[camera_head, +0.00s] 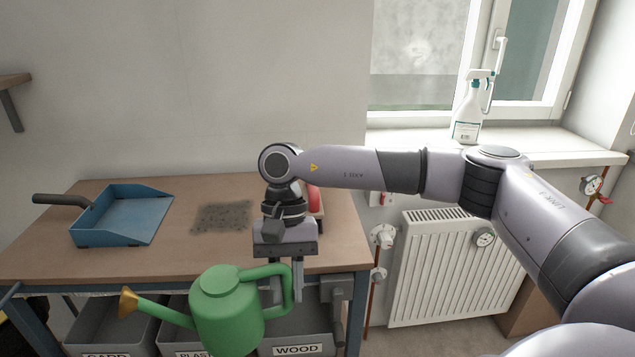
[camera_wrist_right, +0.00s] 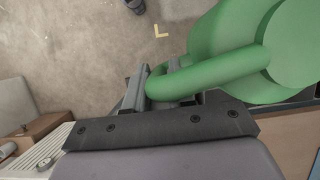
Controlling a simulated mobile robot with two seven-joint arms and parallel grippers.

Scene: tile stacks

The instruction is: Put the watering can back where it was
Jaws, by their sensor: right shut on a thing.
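A green watering can (camera_head: 226,314) with a brass-coloured rose (camera_head: 129,302) hangs in front of the workbench's front edge, its spout pointing left. My right gripper (camera_head: 284,287) points down and is shut on the can's handle (camera_head: 287,287). In the right wrist view the green handle (camera_wrist_right: 205,75) passes between the fingers of the gripper (camera_wrist_right: 168,88), with floor below. A dark, speckled patch (camera_head: 221,217) lies on the workbench top. My left gripper is not in view.
The workbench (camera_head: 180,262) carries a blue dustpan (camera_head: 122,215) at left and a red object (camera_head: 314,200), partly hidden behind my wrist. Grey labelled bins (camera_head: 297,340) stand below. A radiator (camera_head: 455,270) and a windowsill (camera_head: 540,146) with a spray bottle (camera_head: 468,112) are at right.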

